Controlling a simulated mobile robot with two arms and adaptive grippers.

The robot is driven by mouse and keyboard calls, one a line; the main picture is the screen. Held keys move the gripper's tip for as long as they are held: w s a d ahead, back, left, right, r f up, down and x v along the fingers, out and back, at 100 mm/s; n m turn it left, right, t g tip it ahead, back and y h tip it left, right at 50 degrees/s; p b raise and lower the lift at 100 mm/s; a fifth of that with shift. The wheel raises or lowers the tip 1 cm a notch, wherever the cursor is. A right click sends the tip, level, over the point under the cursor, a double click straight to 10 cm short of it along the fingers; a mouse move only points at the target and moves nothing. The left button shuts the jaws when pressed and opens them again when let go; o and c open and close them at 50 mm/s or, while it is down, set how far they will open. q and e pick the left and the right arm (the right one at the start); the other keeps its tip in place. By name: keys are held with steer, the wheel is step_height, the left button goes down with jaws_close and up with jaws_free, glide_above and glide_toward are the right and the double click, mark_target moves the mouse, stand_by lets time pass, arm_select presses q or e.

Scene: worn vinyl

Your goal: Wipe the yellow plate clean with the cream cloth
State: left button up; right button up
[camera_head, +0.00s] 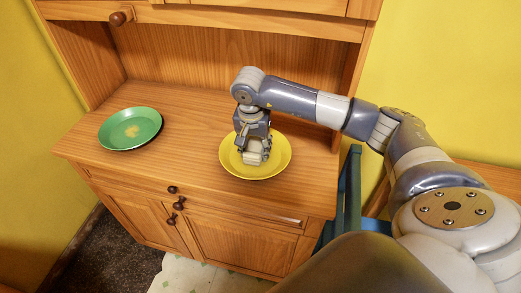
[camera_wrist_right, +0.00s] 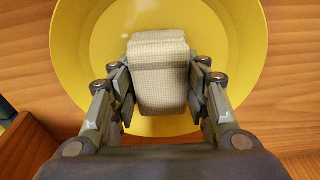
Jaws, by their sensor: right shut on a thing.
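The yellow plate (camera_head: 279,162) stands on the wooden cabinet's top, near its right end. My right gripper (camera_head: 254,152) points down over the middle of the plate and is shut on the folded cream cloth (camera_head: 254,158). In the right wrist view the cloth (camera_wrist_right: 158,70) is a folded pad with a grey-brown band, held between the two fingers (camera_wrist_right: 160,95). The yellow plate (camera_wrist_right: 90,45) lies beneath it. I cannot tell whether the cloth touches the plate. The plate's middle is hidden by the cloth and gripper. My left gripper is not in view.
A green plate (camera_head: 118,138) with a yellowish smear stands at the left of the cabinet top (camera_head: 190,135). The wood between the plates is clear. The cabinet's back panel and an upper part rise behind. A blue chair (camera_head: 350,195) stands at the right.

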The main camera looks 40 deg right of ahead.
steer(key=shift+w+a, duration=0.55)
steer(key=shift+w, duration=0.15)
steer(key=shift+s+d+f+b, duration=0.1)
steer(key=shift+s+d+b, duration=0.1)
steer(key=shift+s+d, duration=0.5)
steer(key=shift+s+d+b, duration=0.15)
steer(key=shift+s+d, duration=0.3)
steer(key=shift+s, duration=0.35)
steer(key=shift+w+a+b, duration=0.25)
steer(key=shift+w+a, duration=0.35)
steer(key=shift+w, duration=0.15)
steer(key=shift+w+a+b, duration=0.25)
steer(key=shift+w+a, duration=0.3)
steer(key=shift+w, duration=0.2)
steer(key=shift+s+d, duration=0.1)
